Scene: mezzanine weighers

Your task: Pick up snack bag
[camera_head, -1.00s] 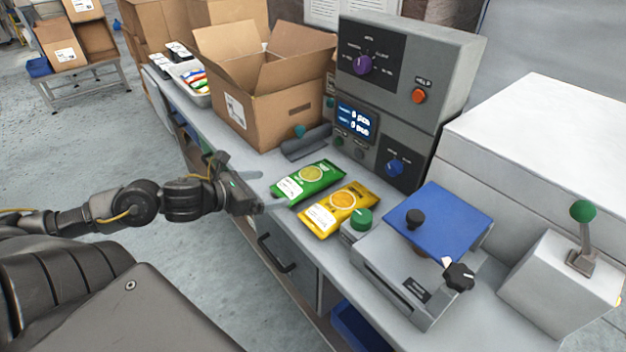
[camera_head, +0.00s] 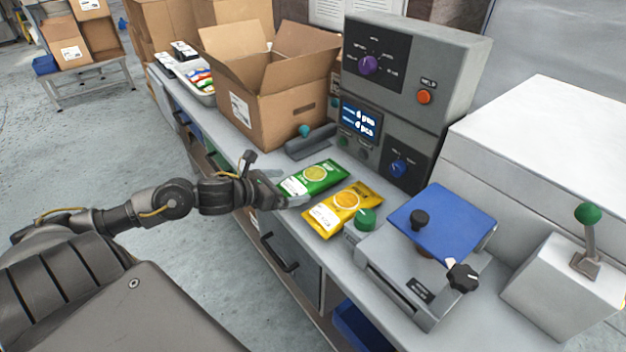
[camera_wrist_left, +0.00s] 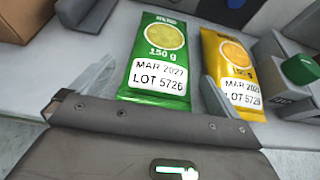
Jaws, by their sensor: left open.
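Two snack bags lie flat on the grey bench. The green bag (camera_head: 317,177) is the farther one and also fills the middle of the left wrist view (camera_wrist_left: 158,45). The yellow bag (camera_head: 345,208) lies just to its right and nearer, and also shows in the left wrist view (camera_wrist_left: 236,65). My left gripper (camera_head: 287,189) is open and empty at the green bag's near, labelled end. In the left wrist view its fingers (camera_wrist_left: 152,92) point at that end, one on each side. I cannot tell whether they touch the bag. My right gripper is not in view.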

